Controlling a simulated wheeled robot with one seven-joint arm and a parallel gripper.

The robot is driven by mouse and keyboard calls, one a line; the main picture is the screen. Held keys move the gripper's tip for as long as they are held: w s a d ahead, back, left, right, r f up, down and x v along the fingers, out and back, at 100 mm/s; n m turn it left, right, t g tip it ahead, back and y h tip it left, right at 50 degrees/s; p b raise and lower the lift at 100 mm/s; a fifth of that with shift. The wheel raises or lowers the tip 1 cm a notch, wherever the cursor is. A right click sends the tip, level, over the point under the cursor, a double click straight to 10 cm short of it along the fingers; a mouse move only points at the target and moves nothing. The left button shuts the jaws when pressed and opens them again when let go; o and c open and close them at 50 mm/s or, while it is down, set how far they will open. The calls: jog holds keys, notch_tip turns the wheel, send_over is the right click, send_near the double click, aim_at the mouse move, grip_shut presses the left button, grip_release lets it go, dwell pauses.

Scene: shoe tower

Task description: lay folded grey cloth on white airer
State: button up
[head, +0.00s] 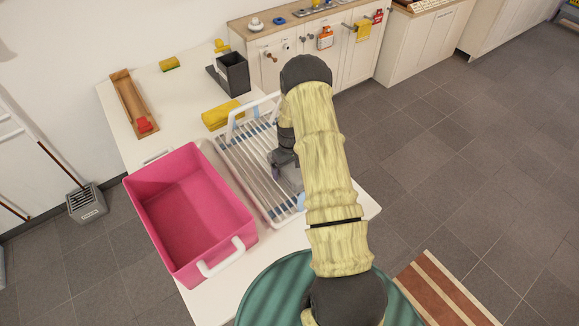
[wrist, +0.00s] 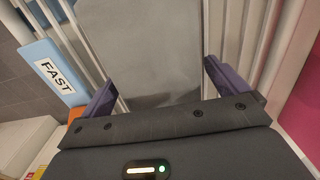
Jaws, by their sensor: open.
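The white airer (head: 238,158) stands on the white table, a slatted rack with raised white end bars. The grey cloth (head: 292,179) lies flat on its slats near the right side, partly hidden by my arm. In the wrist view the cloth (wrist: 150,45) is a smooth grey panel over the airer's slats (wrist: 284,45). My gripper (wrist: 160,80) is open, with one purple finger on each side of the cloth. It also shows low over the airer in the head view (head: 284,158). I cannot tell whether the fingers touch the cloth.
A pink bin (head: 165,238) with white handles stands left of the airer.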

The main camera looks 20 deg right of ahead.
notch_tip(320, 180, up, 11)
jog(key=b, duration=0.3)
jog(key=shift+r, duration=0.5)
jog(key=s+a+r+m+t, duration=0.1)
jog(key=s+a+r, duration=0.5)
jog(key=s, duration=0.5)
jog(key=s+a+r+m+t, duration=0.1)
jog(key=s+a+r, duration=0.6)
jog(key=s, duration=0.4)
jog(key=shift+r+t, duration=0.3)
jog(key=shift+r, duration=0.4)
jog(key=shift+s+a, duration=0.15)
